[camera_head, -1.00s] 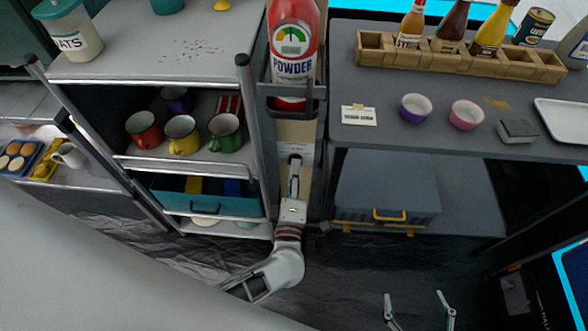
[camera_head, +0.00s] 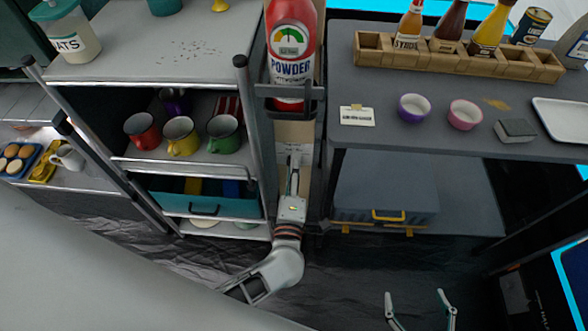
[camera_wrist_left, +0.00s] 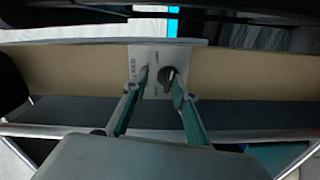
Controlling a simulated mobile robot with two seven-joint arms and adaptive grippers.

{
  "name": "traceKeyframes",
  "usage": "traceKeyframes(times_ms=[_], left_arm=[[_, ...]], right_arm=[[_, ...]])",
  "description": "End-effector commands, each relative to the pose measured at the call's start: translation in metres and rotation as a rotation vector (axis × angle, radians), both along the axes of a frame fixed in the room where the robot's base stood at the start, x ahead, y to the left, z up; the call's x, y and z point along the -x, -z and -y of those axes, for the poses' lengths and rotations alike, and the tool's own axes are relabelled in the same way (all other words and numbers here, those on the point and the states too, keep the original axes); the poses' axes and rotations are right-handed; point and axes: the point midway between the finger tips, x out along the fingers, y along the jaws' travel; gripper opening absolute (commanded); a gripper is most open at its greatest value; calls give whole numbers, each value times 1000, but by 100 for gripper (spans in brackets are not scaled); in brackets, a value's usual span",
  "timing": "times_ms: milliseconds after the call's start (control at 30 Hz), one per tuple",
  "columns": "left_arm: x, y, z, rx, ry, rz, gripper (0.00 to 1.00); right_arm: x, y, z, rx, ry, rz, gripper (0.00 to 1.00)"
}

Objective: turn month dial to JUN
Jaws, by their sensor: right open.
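A pale plate (camera_wrist_left: 150,56) with small unreadable print is fixed to a tan board below the red extinguisher (camera_head: 292,45). A dark round knob (camera_wrist_left: 167,75), seemingly the month dial, sits on the plate; its setting cannot be read. The plate also shows in the head view (camera_head: 296,148), partly behind my left gripper (camera_head: 295,165). In the left wrist view, my left gripper (camera_wrist_left: 157,84) has its fingers apart in front of the plate. The right-hand fingertip overlaps the knob; I cannot tell whether it touches. My right gripper (camera_head: 420,294) is open and empty at the bottom.
The extinguisher's dark bracket (camera_head: 290,95) is just above the plate. A shelf unit (camera_head: 190,168) with several mugs stands left. A grey table (camera_head: 385,95) with a wooden bottle rack (camera_head: 455,62) and two small bowls is right, with a grey case (camera_head: 385,190) below it.

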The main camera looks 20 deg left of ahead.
Motion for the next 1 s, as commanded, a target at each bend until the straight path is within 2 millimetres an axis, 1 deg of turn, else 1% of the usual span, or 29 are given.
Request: traceKeyframes(times_ms=[33, 133, 167, 267, 300, 400, 433, 467, 567, 600, 1000], left_arm=[[0, -13, -1, 3, -3, 10, 24], [-1, -34, 0, 3, -3, 14, 24], [-2, -40, -1, 3, -4, 16, 26], [-3, -61, 0, 0, -3, 21, 42], [-3, -68, 0, -1, -2, 22, 51], [-4, -84, 1, 0, -1, 25, 69], [-4, -87, 1, -2, -1, 25, 70], [-4, -90, 1, -2, 1, 27, 70], [-4, -94, 0, -4, 0, 24, 29], [-4, -94, 0, -4, 0, 21, 24], [-2, -86, 1, -13, 6, 9, 24]], right_arm=[[0, 0, 0, 0, -1, 0, 73], [1, 0, 0, 1, -1, -1, 73], [1, 0, 0, 1, -1, -1, 73], [0, -1, 0, 1, -2, 1, 73], [0, -1, 0, 1, -2, 1, 73], [0, -2, 0, 1, -2, 3, 73], [0, -3, 0, 1, -2, 3, 73], [-1, -3, 0, 1, -2, 4, 73], [0, -3, 0, 1, -2, 3, 73], [0, -2, 0, 1, -3, 2, 73], [1, 0, 0, 1, -3, -1, 73]])
